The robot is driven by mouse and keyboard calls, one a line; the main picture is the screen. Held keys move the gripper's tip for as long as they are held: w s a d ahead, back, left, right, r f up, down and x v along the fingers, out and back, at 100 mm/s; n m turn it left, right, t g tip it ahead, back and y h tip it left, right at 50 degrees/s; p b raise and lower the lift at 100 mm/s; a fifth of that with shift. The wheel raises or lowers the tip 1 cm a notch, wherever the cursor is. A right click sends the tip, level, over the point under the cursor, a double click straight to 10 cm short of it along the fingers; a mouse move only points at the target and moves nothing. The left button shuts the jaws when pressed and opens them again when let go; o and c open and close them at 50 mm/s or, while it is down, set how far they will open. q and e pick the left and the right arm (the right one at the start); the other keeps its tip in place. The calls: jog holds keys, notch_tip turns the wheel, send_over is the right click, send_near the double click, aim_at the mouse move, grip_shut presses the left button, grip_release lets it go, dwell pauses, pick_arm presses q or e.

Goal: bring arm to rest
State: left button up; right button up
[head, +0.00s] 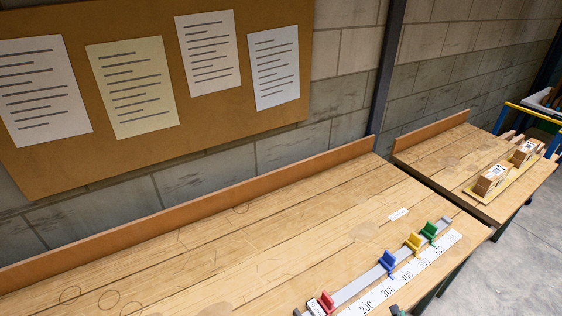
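No arm or gripper of mine shows clearly in the head view. A small grey-green piece (396,310) cuts into the bottom edge, just right of the scale. I cannot tell whether it is part of my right gripper, and no finger pair or opening can be made out. My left gripper is out of view. The wooden bench (215,265) fills the lower middle. On it lies a grey rail (357,286) with red (327,302), blue (387,262), yellow (414,242) and green (429,231) stops, beside a white numbered scale (412,270).
A second bench (440,158) at the right holds two small boxes (490,179) (525,152) on a tray. A low wooden backboard (190,203) and a dark post (386,70) stand behind. A noticeboard (165,160) hangs above. The bench's left and middle are clear.

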jog(key=s+d+f+m+g+h, duration=0.4)
jog(key=s+d+f+m+g, duration=0.35)
jog(key=f+m, duration=0.7)
jog(key=s+a+f+m+g+y, duration=0.2)
jog(key=s+a+f+m+g, duration=0.1)
jog(key=s+m, duration=0.35)
jog(key=s+a+f+m+g+y, duration=0.1)
jog(key=s+a+f+m+g, duration=0.3)
jog(key=s, duration=0.3)
jog(key=s+a+f+g+y, duration=0.1)
jog(key=s+f, duration=0.1)
jog(key=f, duration=1.3)
jog(key=s+f, duration=0.3)
jog(key=f, duration=1.1)
jog(key=s+f+g+p, duration=0.1)
jog(key=s+f, duration=1.3)
jog(key=s, duration=0.4)
jog(key=shift+s+f, duration=0.3)
